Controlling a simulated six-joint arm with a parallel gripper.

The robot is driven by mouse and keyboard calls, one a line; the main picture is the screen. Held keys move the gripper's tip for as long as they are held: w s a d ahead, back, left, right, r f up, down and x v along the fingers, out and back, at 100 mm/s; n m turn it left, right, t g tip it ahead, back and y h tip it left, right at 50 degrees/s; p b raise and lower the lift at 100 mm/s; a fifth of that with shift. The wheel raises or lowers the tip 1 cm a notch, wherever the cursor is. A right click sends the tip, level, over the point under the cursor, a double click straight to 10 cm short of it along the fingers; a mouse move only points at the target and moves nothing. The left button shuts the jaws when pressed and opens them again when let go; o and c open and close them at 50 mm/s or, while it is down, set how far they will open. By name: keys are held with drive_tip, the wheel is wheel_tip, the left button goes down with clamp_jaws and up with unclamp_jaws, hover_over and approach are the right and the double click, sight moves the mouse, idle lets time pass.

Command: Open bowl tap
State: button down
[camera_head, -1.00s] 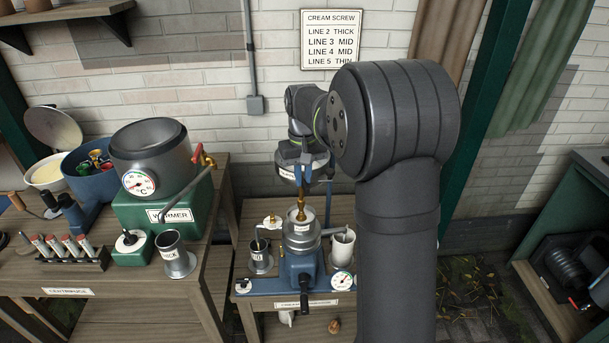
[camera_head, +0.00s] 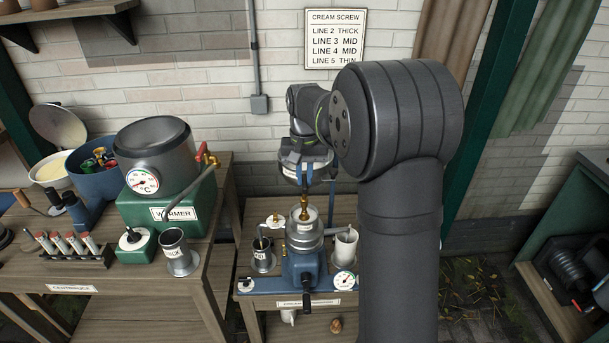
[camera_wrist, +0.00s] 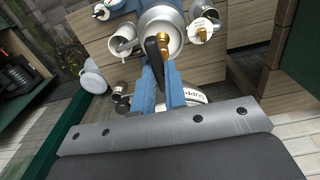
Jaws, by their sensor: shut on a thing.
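The supply bowl (camera_head: 306,174), a metal bowl with a partly hidden label, is above the blue separator (camera_head: 303,266). It also shows in the wrist view (camera_wrist: 194,97), partly behind my fingers. A brass tap (camera_wrist: 167,48) shows just beyond my fingertips, beside a dark lever (camera_wrist: 153,54). My gripper (camera_wrist: 161,72) has its two blue fingers close together, shut on the dark lever. In the head view my wrist is at the bowl, and the fingers are mostly hidden. How far the tap is turned I cannot tell.
Two metal cups (camera_head: 263,255) (camera_head: 345,243) stand either side of the separator, near its spouts. A gauge (camera_head: 344,280) sits at its front right. The green warmer (camera_head: 168,205) and its grey pot are on the left bench. A cream screw sign (camera_head: 335,39) hangs on the wall.

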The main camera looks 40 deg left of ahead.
drive_tip(key=c, duration=1.5)
unclamp_jaws()
drive_tip(key=shift+o, duration=0.2)
drive_tip(key=shift+r, duration=0.1)
wheel_tip(320, 180, up, 17)
wheel_tip(320, 180, down, 17)
drive_tip(key=shift+f, duration=0.15)
